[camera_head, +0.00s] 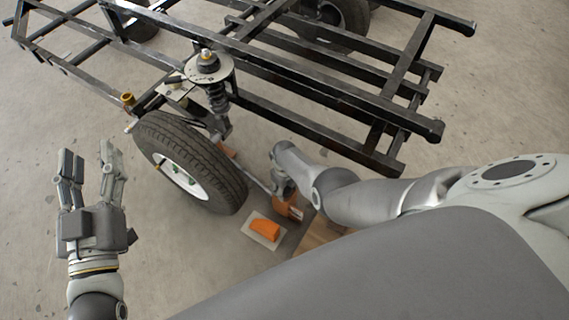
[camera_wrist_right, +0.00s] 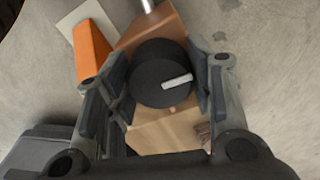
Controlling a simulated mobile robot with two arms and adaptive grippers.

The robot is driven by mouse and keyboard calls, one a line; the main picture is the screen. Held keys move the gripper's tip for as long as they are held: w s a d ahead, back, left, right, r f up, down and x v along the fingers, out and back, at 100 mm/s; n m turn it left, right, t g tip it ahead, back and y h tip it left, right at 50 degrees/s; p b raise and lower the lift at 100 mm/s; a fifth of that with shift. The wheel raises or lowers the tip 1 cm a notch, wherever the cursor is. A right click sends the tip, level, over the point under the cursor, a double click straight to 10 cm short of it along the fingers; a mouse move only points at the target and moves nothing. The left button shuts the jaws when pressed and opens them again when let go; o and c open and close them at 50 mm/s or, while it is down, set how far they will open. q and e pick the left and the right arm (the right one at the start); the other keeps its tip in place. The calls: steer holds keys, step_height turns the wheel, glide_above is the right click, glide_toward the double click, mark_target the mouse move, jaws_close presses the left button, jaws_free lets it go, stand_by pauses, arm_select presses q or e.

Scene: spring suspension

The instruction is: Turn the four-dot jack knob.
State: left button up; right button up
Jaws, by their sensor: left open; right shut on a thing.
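The jack knob (camera_wrist_right: 160,72) is a round black knob with a light bar on its face, in the right wrist view. It sits on an orange-brown jack body (camera_wrist_right: 153,30). My right gripper (camera_wrist_right: 168,75) has its fingers on both sides of the knob and is shut on it. No dots can be made out on the knob. In the head view my right gripper (camera_head: 284,185) is down at the jack (camera_head: 292,207), and the arm hides the knob. My left gripper (camera_head: 90,170) is open and empty, left of the wheel, fingers pointing up in the picture.
A black-tyred wheel (camera_head: 190,160) stands between my grippers, with a spring strut (camera_head: 215,95) behind it. The black frame (camera_head: 300,90) spans the back. An orange wedge on a pale plate (camera_head: 264,230) lies beside the jack. The floor at far left is clear.

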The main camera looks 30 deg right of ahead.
steer(key=shift+s+d, duration=0.1)
steer(key=shift+s, duration=0.1)
stand_by(0.3)
steer(key=o, duration=0.8)
steer(key=shift+c, duration=0.2)
steer(key=shift+o, duration=1.4)
steer(key=shift+w, duration=0.1)
steer(key=shift+r, duration=0.15)
steer(key=shift+w+r, duration=0.1)
steer(key=shift+r, duration=0.4)
step_height(320, 180, up, 11)
steer(key=shift+f, duration=0.15)
